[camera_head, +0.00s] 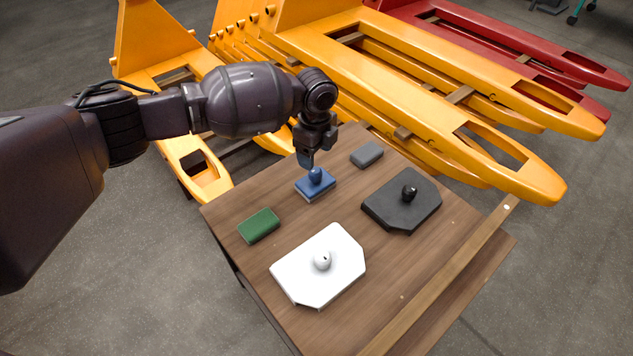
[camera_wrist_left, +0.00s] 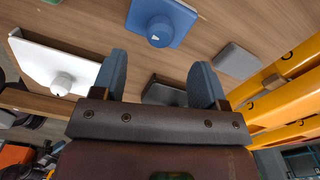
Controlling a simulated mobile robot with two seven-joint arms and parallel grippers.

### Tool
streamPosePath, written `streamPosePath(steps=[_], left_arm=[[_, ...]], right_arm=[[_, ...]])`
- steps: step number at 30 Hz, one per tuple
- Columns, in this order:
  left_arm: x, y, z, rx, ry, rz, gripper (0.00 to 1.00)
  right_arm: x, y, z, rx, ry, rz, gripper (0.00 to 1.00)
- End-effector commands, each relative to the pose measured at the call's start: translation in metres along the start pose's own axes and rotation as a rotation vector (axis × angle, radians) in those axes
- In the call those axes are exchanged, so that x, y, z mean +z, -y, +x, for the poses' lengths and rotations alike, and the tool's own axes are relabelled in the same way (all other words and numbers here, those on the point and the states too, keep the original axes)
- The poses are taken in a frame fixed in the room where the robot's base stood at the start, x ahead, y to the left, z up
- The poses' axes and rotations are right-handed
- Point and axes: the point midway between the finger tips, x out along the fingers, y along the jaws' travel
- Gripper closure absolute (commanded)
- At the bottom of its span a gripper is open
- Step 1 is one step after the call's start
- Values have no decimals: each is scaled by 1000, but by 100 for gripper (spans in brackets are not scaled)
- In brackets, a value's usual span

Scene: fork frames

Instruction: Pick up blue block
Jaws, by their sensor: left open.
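The blue block (camera_head: 316,186) is a flat rectangle with a round blue knob on top, lying on the wooden table (camera_head: 400,262). My left gripper (camera_head: 306,158) is just above and behind the knob in the head view, fingers pointing down. In the left wrist view, the blue block (camera_wrist_left: 162,22) lies beyond the two open blue fingers (camera_wrist_left: 160,76), with nothing between them. The gripper looks apart from the block. My right gripper is not in view.
A green block (camera_head: 259,226), a grey block (camera_head: 367,154), a white plate with a knob (camera_head: 318,268) and a black plate with a knob (camera_head: 402,202) lie around the blue block. Yellow pallet-jack forks (camera_head: 400,85) stand behind the table, with red ones (camera_head: 480,38) farther back.

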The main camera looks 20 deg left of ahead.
Motion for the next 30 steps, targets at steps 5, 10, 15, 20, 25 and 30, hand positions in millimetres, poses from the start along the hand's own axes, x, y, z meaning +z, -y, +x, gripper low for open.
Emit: streamPosePath(steps=[5,10,15,20,25,30], left_arm=[[0,-1,25,5,-1,0,33],[0,-1,43,6,-3,0,33],[1,-2,68,9,-3,-1,33],[1,-1,76,4,-1,-1,33],[1,0,74,-1,0,-1,33],[1,0,74,-1,0,-1,45]], right_arm=[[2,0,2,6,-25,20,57],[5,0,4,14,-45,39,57],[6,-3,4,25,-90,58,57],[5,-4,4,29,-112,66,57],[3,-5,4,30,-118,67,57],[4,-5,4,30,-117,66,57]])
